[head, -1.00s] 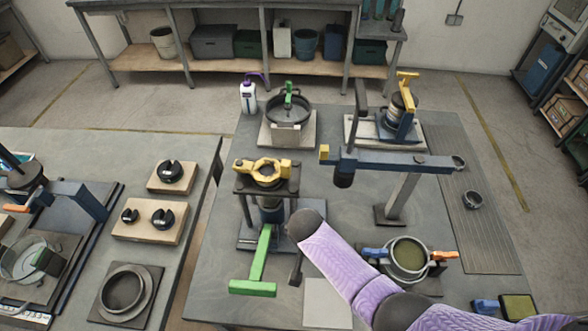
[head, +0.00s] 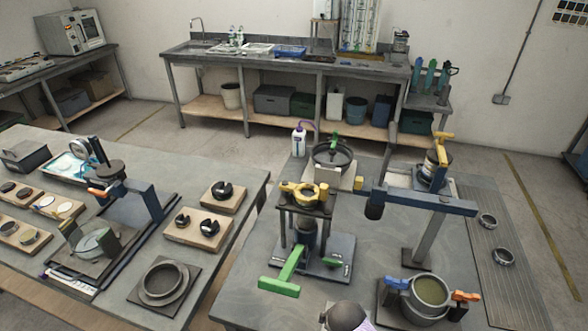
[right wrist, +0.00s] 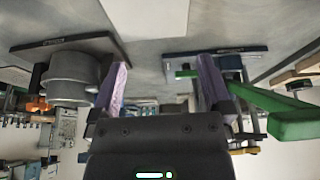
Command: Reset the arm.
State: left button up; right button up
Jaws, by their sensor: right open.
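My right arm (head: 346,316) shows only as a dark rounded joint and a bit of purple sleeve at the bottom edge of the head view, in front of the right-hand table. Its gripper (right wrist: 160,75) is in the right wrist view, its two purple-covered fingers wide apart with nothing between them. That view is upside down: a grey round vessel (right wrist: 72,82) is beyond the left finger and a green handle (right wrist: 290,117) beyond the right. I cannot tell whether the fingers touch anything. My left gripper is in neither view.
The right-hand table holds a stand with a blue beam (head: 425,200), a yellow-clamped press (head: 303,193) with a green T-handle (head: 281,276), a pot with blue and orange handles (head: 430,292), and a lidded pan (head: 332,157). A gap separates it from the left table (head: 118,303).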

jog(key=f, duration=0.1)
jog(key=f+b, duration=0.1)
jog(key=f, duration=0.2)
jog(key=shift+s+d, duration=0.25)
jog(key=shift+s, duration=0.1)
jog(key=s+d+f+n+g+b, duration=0.1)
jog(key=s+d+f+n+b, duration=0.1)
jog(key=s+f+b, duration=0.55)
jog(key=s+d+f+n+g+b, duration=0.15)
jog(key=s+f+b, duration=0.25)
jog(key=s+f, duration=0.65)
pick_arm(q)
notch_tip(320, 180, down, 20)
jog(key=a+b, duration=0.1)
jog(key=b, duration=0.6)
jog(key=shift+s+f, duration=0.25)
jog(key=shift+s, duration=0.1)
pick_arm(e)
jog(key=s+d+f+n+g+y, duration=0.1)
jog(key=s+d+f+n, duration=0.1)
jog(key=s+f, duration=1.1)
jog(key=shift+s+d+f, duration=0.4)
jog(key=shift+s+d, duration=0.25)
jog(key=shift+d, duration=0.25)
